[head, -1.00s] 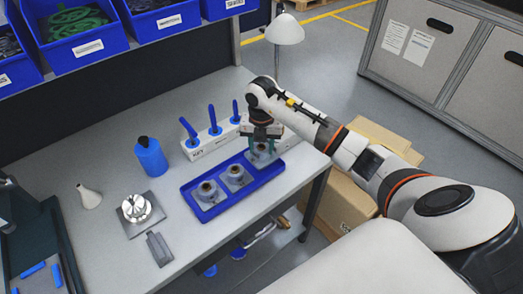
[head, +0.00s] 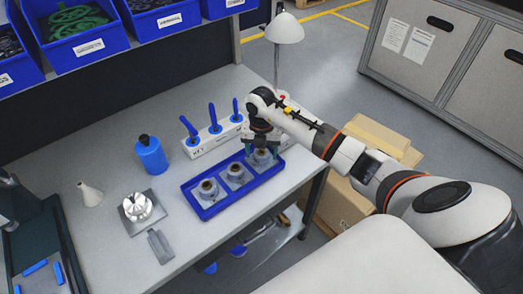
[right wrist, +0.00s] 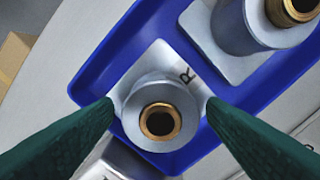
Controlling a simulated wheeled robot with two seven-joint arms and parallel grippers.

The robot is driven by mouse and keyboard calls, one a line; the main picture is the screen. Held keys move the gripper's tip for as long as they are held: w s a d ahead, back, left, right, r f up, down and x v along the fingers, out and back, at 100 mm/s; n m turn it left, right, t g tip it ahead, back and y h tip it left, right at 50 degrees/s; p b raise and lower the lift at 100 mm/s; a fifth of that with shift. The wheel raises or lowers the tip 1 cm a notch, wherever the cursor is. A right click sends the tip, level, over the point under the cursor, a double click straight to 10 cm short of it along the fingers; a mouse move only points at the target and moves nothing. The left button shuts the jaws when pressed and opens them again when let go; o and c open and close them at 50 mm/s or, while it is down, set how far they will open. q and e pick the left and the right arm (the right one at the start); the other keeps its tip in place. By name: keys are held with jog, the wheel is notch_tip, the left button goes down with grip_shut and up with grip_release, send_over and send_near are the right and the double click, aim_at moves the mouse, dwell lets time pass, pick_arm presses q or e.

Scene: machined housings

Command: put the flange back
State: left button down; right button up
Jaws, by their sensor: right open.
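A blue tray (head: 208,212) on the bench holds three grey flanges with brass-coloured bores. The left one (head: 208,190) and the middle one (head: 236,173) stand upright in it. The right-hand flange (head: 263,157) is at the tray's right end, under my right gripper (head: 262,146). In the right wrist view this flange (right wrist: 160,118) stands on its pale square base, with a letter R on the base. The green fingers of the right gripper (right wrist: 161,105) are spread on either side of it, apart from its round body. My left gripper is not in view.
A white holder (head: 215,141) with blue-handled tools stands behind the tray. A blue bottle (head: 151,157), a white cone-shaped bottle (head: 90,194) and a grey plate with a shiny round part (head: 138,207) are to the left. Cardboard boxes (head: 345,200) stand beyond the bench's right edge.

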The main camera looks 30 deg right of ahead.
aim_at(261, 152)
notch_tip(261, 152, up, 12)
jog(key=b, duration=0.3)
jog(key=shift+r, duration=0.1)
dwell(0.4)
